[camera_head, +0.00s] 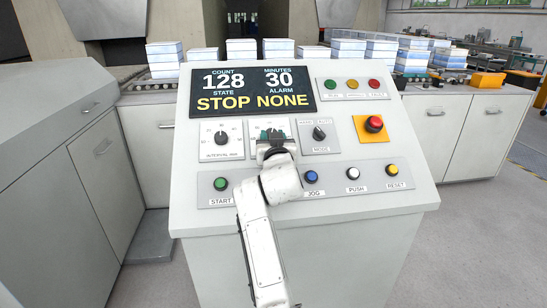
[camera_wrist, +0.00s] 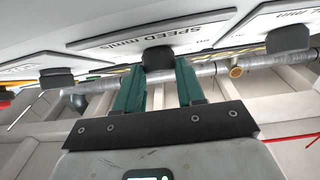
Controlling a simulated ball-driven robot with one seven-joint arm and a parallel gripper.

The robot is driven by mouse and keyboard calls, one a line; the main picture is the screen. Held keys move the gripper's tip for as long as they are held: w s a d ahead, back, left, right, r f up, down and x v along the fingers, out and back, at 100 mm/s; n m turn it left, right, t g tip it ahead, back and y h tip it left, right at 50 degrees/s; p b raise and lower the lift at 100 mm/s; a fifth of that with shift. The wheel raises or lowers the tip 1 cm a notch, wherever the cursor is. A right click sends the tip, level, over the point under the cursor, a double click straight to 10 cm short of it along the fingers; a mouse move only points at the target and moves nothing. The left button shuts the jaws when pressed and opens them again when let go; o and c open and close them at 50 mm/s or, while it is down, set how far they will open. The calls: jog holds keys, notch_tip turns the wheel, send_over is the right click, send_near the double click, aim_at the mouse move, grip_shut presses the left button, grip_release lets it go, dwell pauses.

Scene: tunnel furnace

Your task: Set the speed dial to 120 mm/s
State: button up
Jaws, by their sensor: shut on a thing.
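The speed dial (camera_wrist: 158,58) is a dark knob on a plate marked SPEED mm/s (camera_wrist: 205,32), which shows in the wrist view. My gripper (camera_wrist: 161,70) has its two green fingers shut on the knob, one on each side. In the head view my gripper (camera_head: 272,137) covers most of the speed plate (camera_head: 286,125), in the middle of the dial row. The dial's pointer and most of its scale are hidden, so I cannot read its setting. The display (camera_head: 252,90) reads count 128, minutes 30, state STOP, alarm NONE.
The interval dial (camera_head: 221,138) is to the left and the mode switch (camera_head: 319,133) to the right. A red emergency button (camera_head: 374,124) is further right. Start (camera_head: 220,184), jog (camera_head: 312,177), push (camera_head: 353,173) and reset (camera_head: 392,170) buttons line the lower panel, close to my arm.

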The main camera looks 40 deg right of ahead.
jog(key=shift+w+a+f+m+g+h+b, duration=0.15)
jog(key=shift+m+g+h+b, duration=0.4)
jog(key=shift+b, duration=1)
jog(key=shift+s+d+f+m+g+h+b, duration=0.1)
jog(key=shift+m+g+h+b, duration=0.4)
jog(key=shift+b, duration=1.05)
jog(key=shift+w+a+f+m+g+h+b, duration=0.2)
jog(key=shift+m+b, duration=0.55)
jog(key=shift+b, duration=0.8)
jog(key=m+g+b, duration=0.1)
jog(key=b, duration=0.1)
jog(key=m+g+h+b, duration=0.1)
jog(key=b, duration=0.1)
jog(key=shift+r, duration=0.3)
jog(key=shift+r+m+g+h+b, duration=0.25)
jog(key=shift+m+b, duration=0.35)
jog(key=shift+b, duration=0.15)
jog(key=shift+w, duration=0.1)
jog(key=o, duration=1)
jog(key=shift+o, duration=0.2)
jog(key=p+v, duration=0.1)
jog(key=v, duration=1)
